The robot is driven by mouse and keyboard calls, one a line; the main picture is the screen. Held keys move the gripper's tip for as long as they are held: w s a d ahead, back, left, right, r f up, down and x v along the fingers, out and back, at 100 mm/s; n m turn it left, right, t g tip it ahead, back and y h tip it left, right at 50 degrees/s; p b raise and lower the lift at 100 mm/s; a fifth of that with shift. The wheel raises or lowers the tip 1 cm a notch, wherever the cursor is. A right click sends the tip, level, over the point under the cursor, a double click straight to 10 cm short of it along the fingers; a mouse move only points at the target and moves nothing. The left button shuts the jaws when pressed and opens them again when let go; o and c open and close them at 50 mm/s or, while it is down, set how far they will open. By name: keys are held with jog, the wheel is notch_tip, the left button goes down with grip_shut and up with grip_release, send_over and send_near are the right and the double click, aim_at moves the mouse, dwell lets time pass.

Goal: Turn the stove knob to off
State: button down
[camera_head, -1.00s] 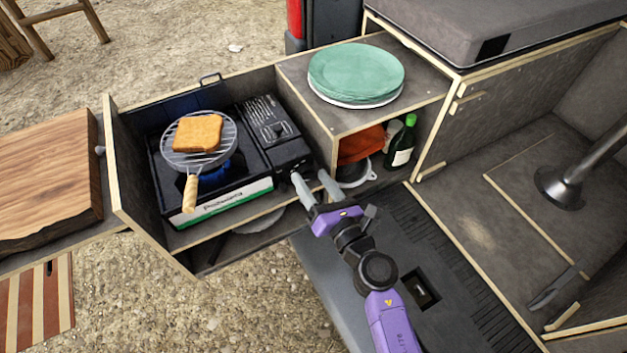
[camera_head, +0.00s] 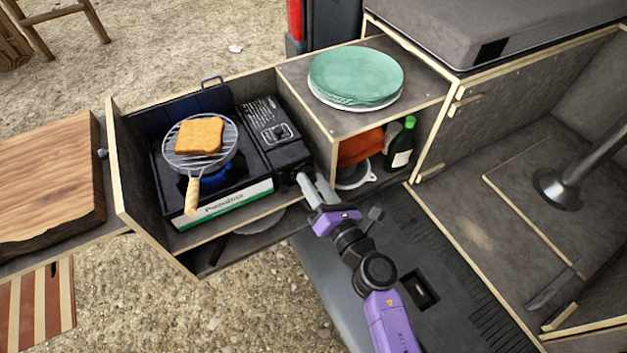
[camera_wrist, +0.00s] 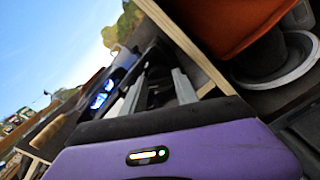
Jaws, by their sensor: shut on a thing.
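The black camp stove (camera_head: 276,140) sits in the pulled-out drawer, its control side on the right. A blue flame (camera_head: 228,170) burns under the wire grill with toast; blue glow also shows in the wrist view (camera_wrist: 100,99). The stove knob (camera_head: 289,175) is on the stove's front face, small, dark and mostly hidden by my fingers. My gripper (camera_head: 309,178) reaches it from the front right and is shut on it. In the wrist view, my gripper's fingers (camera_wrist: 156,85) stand on both sides of a dark part; the knob's turn angle cannot be told.
The drawer's wooden side wall (camera_head: 312,130) rises close to the right of the stove. A shelf beside it holds green plates (camera_head: 356,75), an orange item (camera_head: 360,146) and a green-capped bottle (camera_head: 401,145). The grill's wooden handle (camera_head: 192,196) sticks out over the stove's front.

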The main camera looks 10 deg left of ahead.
jog(key=m+p, duration=0.2)
jog(key=m, duration=0.4)
jog(key=shift+d+p, duration=0.1)
jog(key=shift+p, duration=0.3)
jog(key=shift+f+m+p, duration=0.15)
jog(key=shift+m+p, duration=0.7)
jog(key=shift+m, duration=1.55)
jog(key=c, duration=0.9)
grip_release()
jog(key=shift+c, duration=0.2)
jog(key=p+v, duration=0.1)
jog(key=v, duration=0.6)
jog(key=shift+s+d, duration=0.25)
jog(key=shift+s, duration=0.05)
